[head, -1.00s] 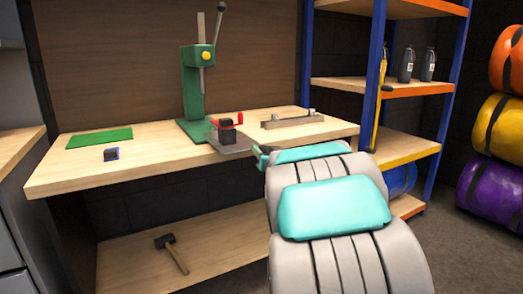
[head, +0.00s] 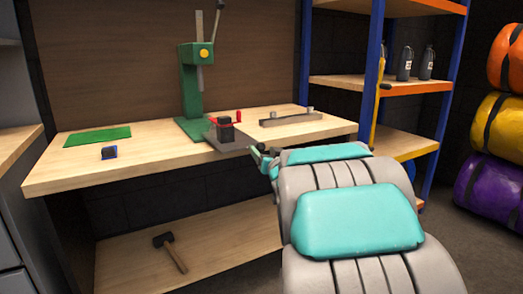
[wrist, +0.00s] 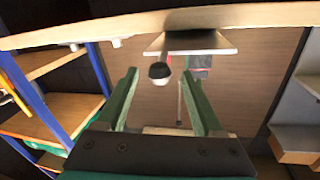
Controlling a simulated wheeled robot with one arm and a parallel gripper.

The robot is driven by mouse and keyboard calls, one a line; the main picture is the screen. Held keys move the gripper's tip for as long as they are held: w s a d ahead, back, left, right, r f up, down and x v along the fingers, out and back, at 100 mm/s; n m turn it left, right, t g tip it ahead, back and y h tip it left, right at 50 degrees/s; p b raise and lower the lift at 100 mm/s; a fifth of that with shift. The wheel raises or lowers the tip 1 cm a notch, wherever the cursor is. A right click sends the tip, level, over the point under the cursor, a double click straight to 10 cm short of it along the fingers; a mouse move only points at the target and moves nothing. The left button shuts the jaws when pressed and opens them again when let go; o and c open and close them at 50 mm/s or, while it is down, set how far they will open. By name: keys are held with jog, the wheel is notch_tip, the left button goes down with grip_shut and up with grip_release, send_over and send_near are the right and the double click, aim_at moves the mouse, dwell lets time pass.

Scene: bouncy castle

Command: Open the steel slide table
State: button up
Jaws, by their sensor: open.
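The steel slide table (head: 240,145) is a flat grey plate at the front edge of the wooden workbench, below the green press. A black block with red parts (head: 225,130) stands on it. In the wrist view, which looks upside down, the steel plate (wrist: 190,42) juts past the bench edge, and a dark ball knob (wrist: 160,72) shows beside it. My gripper (head: 262,152) is just in front of the plate's front right corner. In the wrist view its two green fingers (wrist: 163,88) are spread apart, with the knob seen between them and nothing held. Contact cannot be told.
The green press (head: 192,90) stands on the workbench (head: 150,160). A steel bar (head: 290,118) lies to the right, and a green mat (head: 97,136) and a small blue-black item (head: 109,152) to the left. A hammer (head: 170,250) lies on the lower shelf. Blue-posted shelving (head: 370,80) stands right.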

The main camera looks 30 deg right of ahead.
jog(key=s, duration=0.4)
jog(key=shift+s+a, duration=0.35)
jog(key=s+a+f+g, duration=0.4)
jog(key=s+f+g, duration=0.1)
jog(key=s+f, duration=0.25)
jog(key=s+a+f+g, duration=0.3)
jog(key=s+f+g, duration=0.2)
jog(key=s+f, duration=0.3)
jog(key=s+a+f+n+g+y, duration=0.1)
jog(key=s+a+f+g, duration=0.1)
jog(key=s, duration=0.6)
jog(key=s+a+f+n+g+y, duration=0.1)
jog(key=s+a+f+g, duration=0.2)
jog(key=s+a, duration=0.4)
jog(key=s+a+f+n+g, duration=0.2)
jog(key=s+a+g, duration=0.2)
jog(key=s, duration=0.6)
jog(key=shift+a+f+g+y, duration=0.15)
jog(key=shift+a+g+y, duration=0.15)
jog(key=shift+y, duration=0.1)
